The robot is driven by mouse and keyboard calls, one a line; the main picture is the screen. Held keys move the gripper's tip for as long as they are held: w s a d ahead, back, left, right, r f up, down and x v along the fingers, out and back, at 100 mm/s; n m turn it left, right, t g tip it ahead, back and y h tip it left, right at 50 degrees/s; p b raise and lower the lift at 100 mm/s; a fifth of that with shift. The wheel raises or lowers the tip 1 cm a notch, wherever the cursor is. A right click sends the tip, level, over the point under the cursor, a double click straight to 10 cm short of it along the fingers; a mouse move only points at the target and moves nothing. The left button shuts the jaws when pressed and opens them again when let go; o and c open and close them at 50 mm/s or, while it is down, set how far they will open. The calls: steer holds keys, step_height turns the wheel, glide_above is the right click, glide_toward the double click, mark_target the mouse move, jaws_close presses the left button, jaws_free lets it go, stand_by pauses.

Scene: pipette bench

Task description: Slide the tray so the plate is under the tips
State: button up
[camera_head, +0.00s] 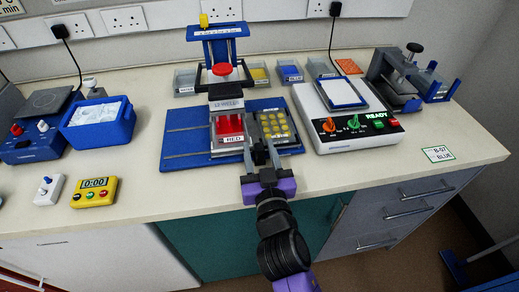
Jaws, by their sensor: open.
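A dark multi-well plate with yellow wells (276,124) sits on the right part of a sliding tray on a blue base (186,133). A red block labelled RED (230,126) is to the plate's left, below the pipette head with a red knob (221,69) on a blue stand (217,32). The plate appears to the right of the head. The tips cannot be made out. My gripper (262,145) is open at the tray's front edge, its fingers close to the plate's front left corner. Whether they touch the tray cannot be told.
A white device reading READY (357,139) stands close to the right of the base. A blue bin (98,123), a yellow timer (95,191) and a small white switch box (48,190) are at the left. Bare bench lies along the front edge.

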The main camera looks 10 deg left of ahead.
steer(key=shift+c, duration=0.4)
jaws_close()
steer(key=shift+a, duration=0.1)
stand_by(0.8)
